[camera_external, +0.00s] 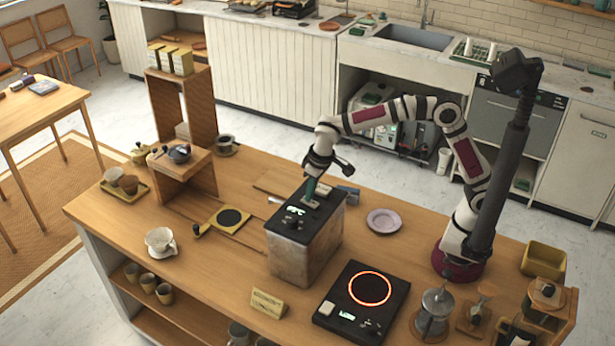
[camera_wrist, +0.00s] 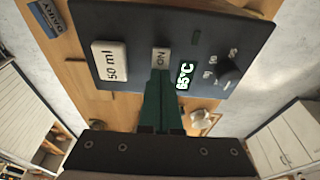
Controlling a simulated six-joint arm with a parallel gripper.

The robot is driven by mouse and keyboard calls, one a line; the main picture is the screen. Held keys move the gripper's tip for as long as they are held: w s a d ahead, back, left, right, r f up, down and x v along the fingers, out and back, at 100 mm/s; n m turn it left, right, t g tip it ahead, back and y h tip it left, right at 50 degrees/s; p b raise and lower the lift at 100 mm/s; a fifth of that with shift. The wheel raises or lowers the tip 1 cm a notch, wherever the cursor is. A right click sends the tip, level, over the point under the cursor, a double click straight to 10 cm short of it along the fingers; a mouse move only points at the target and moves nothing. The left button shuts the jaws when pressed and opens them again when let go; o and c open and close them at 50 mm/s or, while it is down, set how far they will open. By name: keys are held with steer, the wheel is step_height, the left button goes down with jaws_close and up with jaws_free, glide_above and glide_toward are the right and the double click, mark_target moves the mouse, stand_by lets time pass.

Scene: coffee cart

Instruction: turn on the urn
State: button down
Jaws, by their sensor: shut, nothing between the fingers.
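The urn (camera_external: 300,255) is a metal box with a dark top panel, standing near the middle of the wooden counter. In the wrist view its panel (camera_wrist: 130,22) carries a white "50 ml" button (camera_wrist: 110,62), a grey button marked "ON" (camera_wrist: 161,56), a green lit display reading 65°C (camera_wrist: 185,76) and a black knob (camera_wrist: 230,70). My gripper (camera_external: 310,198) points down over the urn's top. In the wrist view the green fingertips (camera_wrist: 160,76) are shut and empty, at the edge of the "ON" button. I cannot tell whether they touch it.
A hot plate (camera_external: 345,318) with a glowing orange ring is right of the urn. A lilac plate (camera_external: 383,221) lies behind it. A white cup (camera_external: 160,240) and a yellow scale (camera_external: 230,218) are to the left. A small sign (camera_external: 268,303) stands in front.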

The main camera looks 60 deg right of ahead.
mark_target(312, 202)
steer(key=v, duration=0.3)
steer(key=shift+w+r, duration=0.1)
steer(key=shift+r, duration=0.25)
steer(key=s+r, duration=0.5)
steer(key=r, duration=0.4)
steer(key=shift+s, duration=0.1)
steer(key=s+d+f+m+g, duration=0.25)
steer(key=s+d+f, duration=0.25)
steer(key=s+d, duration=0.75)
steer(key=s+d+f+m+y, duration=0.1)
steer(key=s+d+f+m, duration=0.2)
steer(key=s+f, duration=0.6)
steer(key=s+d, duration=0.1)
steer(key=s, duration=0.1)
steer(key=shift+s+y, duration=0.35)
steer(key=shift+y, duration=0.05)
